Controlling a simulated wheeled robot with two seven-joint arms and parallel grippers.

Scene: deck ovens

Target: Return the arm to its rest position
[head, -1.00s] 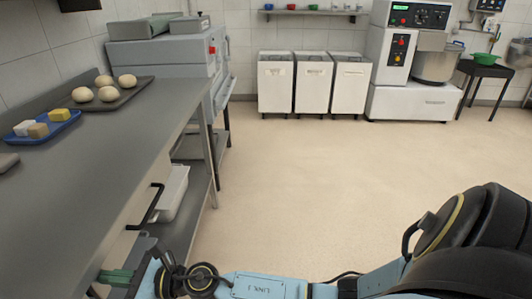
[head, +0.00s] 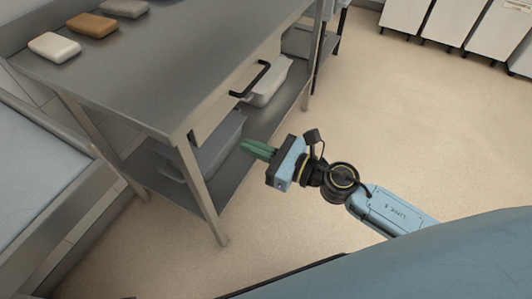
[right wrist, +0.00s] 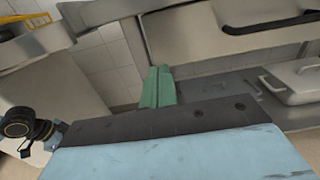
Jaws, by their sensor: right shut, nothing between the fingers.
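My right gripper (head: 247,147) has green fingers, which lie together with nothing between them. In the head view it is in the air in front of the steel table (head: 150,75), lower than the tabletop and near the drawer side. The arm reaches in from the lower right. In the right wrist view the closed green fingers (right wrist: 158,76) point toward the underside of the table.
A drawer with a black handle (head: 263,78) is under the tabletop. Lidded containers (head: 268,82) stand on the lower shelf. White (head: 54,46), orange-brown (head: 92,25) and grey-brown (head: 124,8) blocks lie on top. Open floor (head: 400,110) is to the right; white bins (head: 458,20) stand beyond.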

